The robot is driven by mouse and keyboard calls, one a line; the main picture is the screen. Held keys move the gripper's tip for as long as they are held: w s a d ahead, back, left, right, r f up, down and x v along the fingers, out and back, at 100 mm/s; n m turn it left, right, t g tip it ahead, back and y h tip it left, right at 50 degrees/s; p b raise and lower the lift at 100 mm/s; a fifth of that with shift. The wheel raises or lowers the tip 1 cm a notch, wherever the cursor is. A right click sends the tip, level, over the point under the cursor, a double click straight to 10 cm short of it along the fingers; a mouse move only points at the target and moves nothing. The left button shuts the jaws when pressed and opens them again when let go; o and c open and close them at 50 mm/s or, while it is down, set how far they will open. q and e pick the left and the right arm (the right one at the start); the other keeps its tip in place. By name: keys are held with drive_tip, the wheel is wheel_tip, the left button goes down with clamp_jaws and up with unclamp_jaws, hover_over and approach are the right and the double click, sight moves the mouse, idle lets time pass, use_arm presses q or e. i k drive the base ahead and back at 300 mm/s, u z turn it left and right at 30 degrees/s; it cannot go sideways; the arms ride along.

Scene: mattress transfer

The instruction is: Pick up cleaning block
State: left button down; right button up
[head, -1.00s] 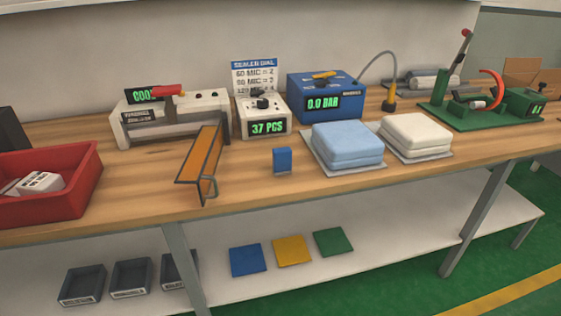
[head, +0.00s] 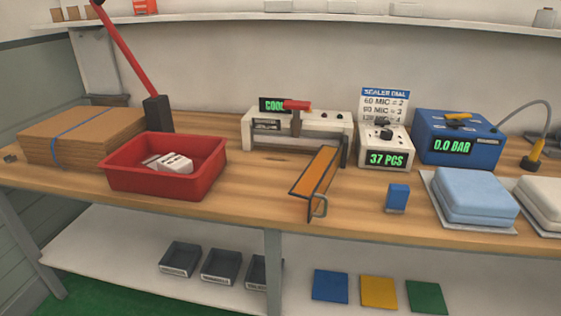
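A small blue block (head: 397,199) stands upright on the wooden bench top, near its front edge and right of the middle of the head view. It may be the cleaning block; no label on it can be read. White pieces with dark print (head: 172,162) lie in the red bin (head: 128,182) at the left. Neither of my grippers is in view.
An orange angled guide (head: 318,178) with a handle stands left of the blue block. Behind are the sealer (head: 330,120), a counter box (head: 386,150) and a blue box (head: 480,140). A folded light-blue pad (head: 475,192) lies to the right. Cardboard (head: 80,128) is stacked at left.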

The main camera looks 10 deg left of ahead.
sight(397, 195)
drive_tip(key=z, duration=1.75)
drive_tip(key=i, duration=0.9)
drive_tip(key=u, duration=1.2)
